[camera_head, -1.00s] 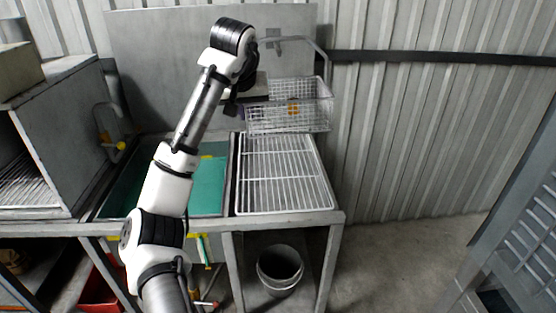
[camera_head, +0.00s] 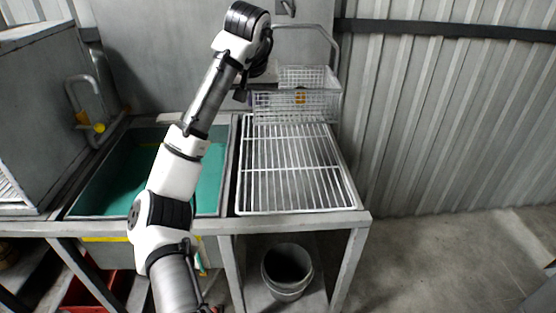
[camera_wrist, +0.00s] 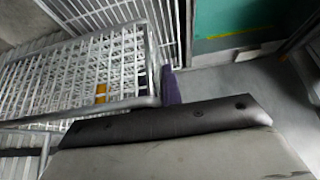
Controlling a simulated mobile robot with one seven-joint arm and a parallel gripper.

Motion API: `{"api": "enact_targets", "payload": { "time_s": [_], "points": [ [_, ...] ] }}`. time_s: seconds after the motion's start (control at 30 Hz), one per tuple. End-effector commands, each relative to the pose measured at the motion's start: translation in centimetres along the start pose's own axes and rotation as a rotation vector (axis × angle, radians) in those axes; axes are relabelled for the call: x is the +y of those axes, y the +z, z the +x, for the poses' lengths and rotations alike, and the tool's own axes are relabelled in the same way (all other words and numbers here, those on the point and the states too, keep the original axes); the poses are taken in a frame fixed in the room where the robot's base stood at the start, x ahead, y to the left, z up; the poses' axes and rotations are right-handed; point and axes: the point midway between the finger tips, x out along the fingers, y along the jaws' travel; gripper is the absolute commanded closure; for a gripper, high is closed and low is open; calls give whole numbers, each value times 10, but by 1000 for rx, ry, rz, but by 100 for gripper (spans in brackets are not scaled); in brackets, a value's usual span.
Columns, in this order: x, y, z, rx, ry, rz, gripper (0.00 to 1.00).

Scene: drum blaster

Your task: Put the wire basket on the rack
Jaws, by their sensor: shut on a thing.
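The wire basket (camera_head: 308,104) is at the far end of the rack in the head view, with its lower edge overlapping the rack's back bars. I cannot tell whether it touches the rack or hangs above it. My gripper (camera_head: 252,97) is at the basket's left side, mostly hidden behind my arm. In the wrist view the basket (camera_wrist: 75,75) fills the left side, and my gripper (camera_wrist: 168,86), with a purple finger, is shut on its rim. A small orange-yellow patch shows through the mesh. The white wire rack (camera_head: 290,175) lies flat on the metal stand.
A sink basin with a green bottom (camera_head: 120,185) is left of the rack. A faucet pipe (camera_head: 75,100) stands at its left. A bucket (camera_head: 287,270) is under the stand. A corrugated wall (camera_head: 430,120) is to the right. The rack's front and middle are clear.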

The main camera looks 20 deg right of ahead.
Motion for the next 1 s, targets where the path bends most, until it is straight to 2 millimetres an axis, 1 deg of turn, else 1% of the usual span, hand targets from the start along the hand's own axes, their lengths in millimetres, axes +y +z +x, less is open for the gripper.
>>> {"api": "enact_targets", "payload": {
  "time_s": [0.17, 0.5, 0.6, 0.73, 1.0],
  "points": [
    [1, 16, 28, 1, 6, 0, 100],
    [2, 53, 94, 1, 7, -1, 100],
    [0, 61, 110, 3, 4, -1, 100],
    [0, 69, 123, 4, 1, -1, 100],
    [0, 77, 137, 4, 1, -1, 100]
  ]
}}
